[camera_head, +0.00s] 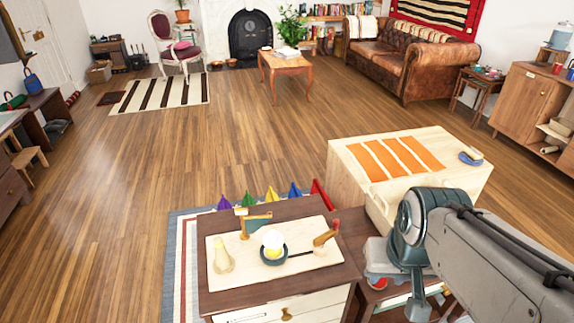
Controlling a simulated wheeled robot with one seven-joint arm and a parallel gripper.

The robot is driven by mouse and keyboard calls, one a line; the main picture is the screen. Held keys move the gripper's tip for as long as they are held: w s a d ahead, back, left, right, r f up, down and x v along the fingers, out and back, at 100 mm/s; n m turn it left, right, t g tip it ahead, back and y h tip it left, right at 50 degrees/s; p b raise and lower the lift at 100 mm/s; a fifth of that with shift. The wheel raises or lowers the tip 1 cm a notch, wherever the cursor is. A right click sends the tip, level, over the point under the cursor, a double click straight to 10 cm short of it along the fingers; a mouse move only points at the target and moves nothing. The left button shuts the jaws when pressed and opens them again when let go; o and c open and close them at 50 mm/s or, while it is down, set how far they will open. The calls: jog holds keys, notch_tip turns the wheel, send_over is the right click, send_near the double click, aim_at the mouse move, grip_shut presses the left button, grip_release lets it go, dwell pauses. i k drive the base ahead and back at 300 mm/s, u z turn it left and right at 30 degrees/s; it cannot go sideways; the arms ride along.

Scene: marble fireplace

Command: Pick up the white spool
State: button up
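On a pale board (255,284) lying on a dark wood cabinet stands a cream-white cone-shaped thing (222,260), upright near the board's left side. It looks like a spool of thread and is the best match for the white spool, but it is small. Right of it, a white rounded thing (272,240) with yellow below it sits in a dark dish (274,256); I cannot tell what it is. My arm comes in from the lower right, its grey end (417,303) pointing down, well right of the board. My gripper's fingers cannot be made out.
A wooden tool (326,235) and a bracket-like wooden piece (256,220) stand on the board. Several coloured pointed things line up behind the cabinet. A pale chest (355,180) with orange stripes stands right of it. The wooden floor (150,170) at left is clear.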

aim_at(274, 240)
jog(key=k, duration=0.65)
jog(key=u, duration=0.55)
jog(key=i, duration=1.15)
jog(key=u, duration=0.1)
